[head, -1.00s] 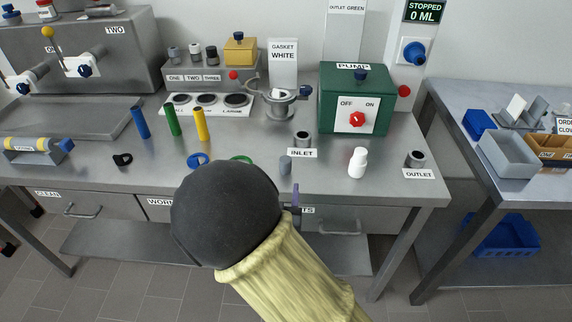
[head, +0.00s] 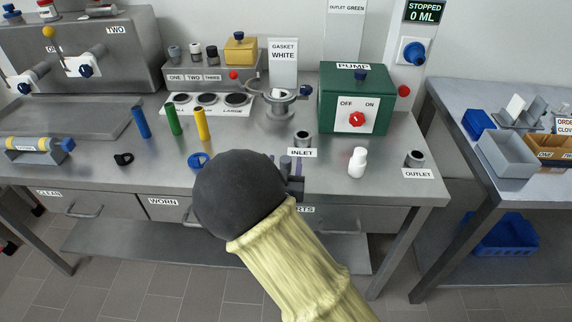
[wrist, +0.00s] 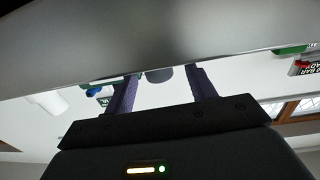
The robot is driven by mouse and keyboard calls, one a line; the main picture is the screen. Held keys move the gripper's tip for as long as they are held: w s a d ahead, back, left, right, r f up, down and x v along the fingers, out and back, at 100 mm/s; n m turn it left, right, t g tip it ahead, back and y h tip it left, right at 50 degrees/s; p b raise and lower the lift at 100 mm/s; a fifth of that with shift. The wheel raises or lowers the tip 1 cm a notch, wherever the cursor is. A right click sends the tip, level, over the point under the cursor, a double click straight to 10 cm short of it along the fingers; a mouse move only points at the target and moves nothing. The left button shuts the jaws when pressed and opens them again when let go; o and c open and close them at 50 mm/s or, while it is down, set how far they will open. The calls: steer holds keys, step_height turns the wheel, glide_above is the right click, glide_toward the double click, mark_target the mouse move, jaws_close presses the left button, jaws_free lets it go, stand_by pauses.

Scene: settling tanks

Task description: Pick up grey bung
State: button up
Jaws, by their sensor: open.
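The grey bung (head: 285,163) is a small grey cylinder standing near the front edge of the steel bench, just in front of the INLET label. My gripper (head: 289,168) reaches in at the bench edge, its purple fingers close around the bung's place; my dark wrist hides part of it. In the wrist view my gripper (wrist: 162,84) is open, with one finger at each side. The grey bung (wrist: 159,74) shows between the fingertips, with room on both sides. I cannot tell that either finger touches it.
A blue ring (head: 198,160) and a black clip (head: 123,159) lie to the left. The green pump (head: 353,98) is at the back right.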

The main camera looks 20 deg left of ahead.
steer(key=w, duration=0.4)
steer(key=shift+a, duration=0.35)
steer(key=shift+r, duration=0.1)
steer(key=shift+s, duration=0.1)
steer(key=shift+c, duration=0.3)
steer(key=c, duration=1)
